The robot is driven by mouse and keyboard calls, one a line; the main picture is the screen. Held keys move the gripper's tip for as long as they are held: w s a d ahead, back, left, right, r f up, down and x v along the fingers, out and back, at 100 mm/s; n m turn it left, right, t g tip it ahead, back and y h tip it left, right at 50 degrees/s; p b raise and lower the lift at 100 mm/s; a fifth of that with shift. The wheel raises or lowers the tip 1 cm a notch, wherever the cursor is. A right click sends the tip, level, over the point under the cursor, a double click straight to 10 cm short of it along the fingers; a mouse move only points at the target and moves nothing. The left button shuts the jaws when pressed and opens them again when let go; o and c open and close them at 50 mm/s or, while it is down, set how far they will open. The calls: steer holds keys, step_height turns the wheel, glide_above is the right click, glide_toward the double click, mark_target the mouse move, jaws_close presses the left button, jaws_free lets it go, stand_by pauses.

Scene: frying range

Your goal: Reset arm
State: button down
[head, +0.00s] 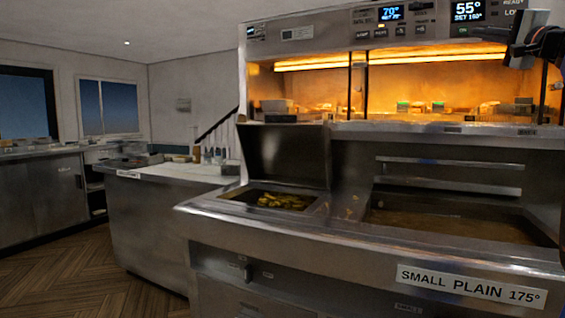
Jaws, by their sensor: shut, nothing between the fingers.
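My gripper (482,33) shows at the upper right of the head view, dark and pointing left. It is shut and holds nothing. It is in front of the control panel of the frying range (300,58), near the lit display that reads 55°. The arm behind it runs out past the right edge of the picture.
Below are a small fryer well (283,201) with yellowish food and a raised lid (287,152), and a wide oil vat (450,223). A glowing warming cabinet (400,88) holds several items. A steel counter (150,230) stands left; wooden floor (75,275) is clear there.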

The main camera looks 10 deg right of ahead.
steer(key=a+f+n+g+y, duration=0.2)
steer(key=a+f+n+g, duration=0.35)
steer(key=a+f, duration=1.7)
steer(key=s+a+f+n+g, duration=0.1)
steer(key=s+a+f+g, duration=0.15)
steer(key=f, duration=0.45)
steer(key=s+a+f+g, duration=0.2)
steer(key=s+a+f, duration=0.15)
steer(key=f, duration=0.35)
steer(key=s+a+f+n+g+h, duration=0.1)
steer(key=s+f+n+g, duration=0.1)
steer(key=s+f, duration=0.6)
steer(key=s+a+f+n+g+h, duration=0.2)
steer(key=s+f, duration=0.6)
steer(key=f, duration=0.7)
steer(key=s+a+f+n+g+h, duration=0.1)
steer(key=s+f+n+g, duration=0.2)
steer(key=s+f, duration=0.5)
step_height(320, 180, down, 4)
steer(key=shift+s+a+f+n, duration=0.1)
steer(key=shift+s+a+n, duration=0.3)
steer(key=shift+n, duration=0.25)
